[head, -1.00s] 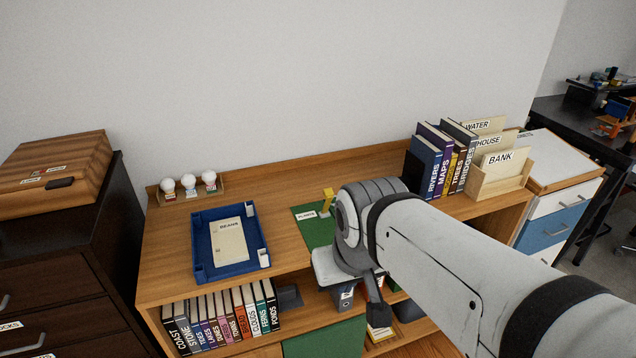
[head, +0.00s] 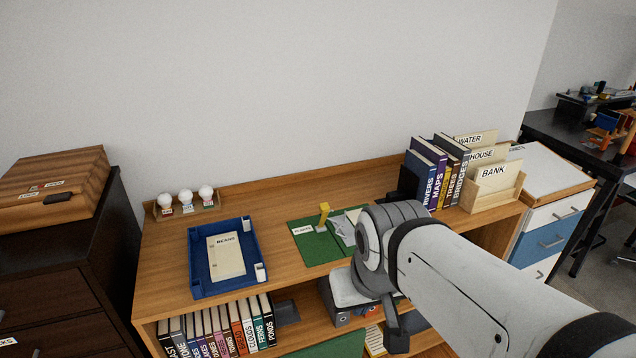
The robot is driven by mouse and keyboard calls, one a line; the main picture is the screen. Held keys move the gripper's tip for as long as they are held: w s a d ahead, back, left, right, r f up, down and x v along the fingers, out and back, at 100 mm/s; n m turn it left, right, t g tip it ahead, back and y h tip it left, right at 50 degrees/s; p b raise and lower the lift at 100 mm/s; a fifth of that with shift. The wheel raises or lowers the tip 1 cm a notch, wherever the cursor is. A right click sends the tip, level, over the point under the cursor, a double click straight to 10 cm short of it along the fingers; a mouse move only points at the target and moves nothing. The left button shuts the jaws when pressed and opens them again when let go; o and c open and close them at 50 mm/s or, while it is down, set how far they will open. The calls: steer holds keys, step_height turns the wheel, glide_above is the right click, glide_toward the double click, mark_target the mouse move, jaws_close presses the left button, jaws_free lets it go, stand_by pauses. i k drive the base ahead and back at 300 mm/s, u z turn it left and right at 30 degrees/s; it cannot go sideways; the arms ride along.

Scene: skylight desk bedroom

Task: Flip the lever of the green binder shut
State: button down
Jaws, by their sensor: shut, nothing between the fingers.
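The green binder (head: 319,248) lies on the desk top, right of the blue tray, with a white label at its left. Its yellow lever (head: 324,214) stands up, tilted slightly. Pale and grey parts, perhaps paper or the metal mechanism, show beside the lever; my arm hides the binder's right side. My gripper (head: 398,340) seems to be the dark grey end below my wrist, in front of the shelf, lower than the binder and to its right. It looks shut and empty, apart from the lever; its fingers are hard to make out.
The blue tray (head: 194,261) holds a booklet. White round knobs (head: 186,198) stand behind it. Upright books (head: 427,178) and a wooden file holder (head: 492,191) stand at the right. More books fill the shelf below. Desk top is clear between the binder and the back ledge.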

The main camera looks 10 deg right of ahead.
mark_target(324, 208)
steer(key=z, duration=0.1)
steer(key=i, duration=0.95)
